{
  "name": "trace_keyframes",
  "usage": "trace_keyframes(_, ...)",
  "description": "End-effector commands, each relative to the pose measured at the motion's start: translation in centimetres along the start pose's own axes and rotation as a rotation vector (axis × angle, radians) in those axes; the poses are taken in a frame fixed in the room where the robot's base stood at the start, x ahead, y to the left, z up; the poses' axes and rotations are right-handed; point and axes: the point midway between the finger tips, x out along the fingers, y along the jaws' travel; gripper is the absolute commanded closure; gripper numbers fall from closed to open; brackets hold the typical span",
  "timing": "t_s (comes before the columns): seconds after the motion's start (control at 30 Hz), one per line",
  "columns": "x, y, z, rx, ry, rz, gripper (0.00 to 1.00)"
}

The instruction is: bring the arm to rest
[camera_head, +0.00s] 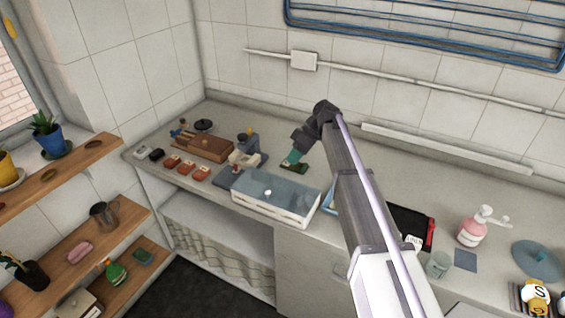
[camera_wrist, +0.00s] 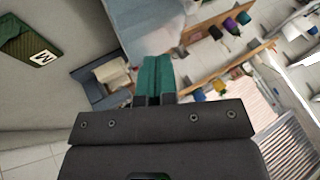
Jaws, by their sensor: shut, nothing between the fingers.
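My gripper (camera_head: 292,158) is at the end of my outstretched arm, above the back of the counter (camera_head: 350,158). Its teal fingers point down and to the left in the head view. In the wrist view the gripper (camera_wrist: 153,75) has its teal fingers together with nothing between them. A dark green item marked "M" (camera_wrist: 32,42) lies on the counter to the left in the wrist view, apart from the fingers. In the head view a green item (camera_head: 294,168) lies just below the fingertips.
A white box with a glassy lid (camera_head: 275,197) stands at the counter's front edge. A wooden box (camera_head: 203,148) and several red blocks (camera_head: 186,167) lie to the left. A pink pump bottle (camera_head: 474,232) stands right of my arm. Wooden shelves (camera_head: 85,228) hold pots at left.

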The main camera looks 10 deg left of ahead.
Motion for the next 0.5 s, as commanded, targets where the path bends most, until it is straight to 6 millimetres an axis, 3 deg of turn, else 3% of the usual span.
trace_keyframes(0.03, -1.18, -0.15, -0.25, 0.001, 0.0, 0.0, 1.0)
trace_keyframes(0.1, -1.58, -0.04, -0.1, 0.001, 0.0, 0.0, 1.0)
trace_keyframes(0.37, -1.5, 0.12, 0.1, 0.002, 0.0, 0.0, 1.0)
trace_keyframes(0.5, -1.43, 0.28, 0.47, 0.155, -0.011, 0.028, 1.0)
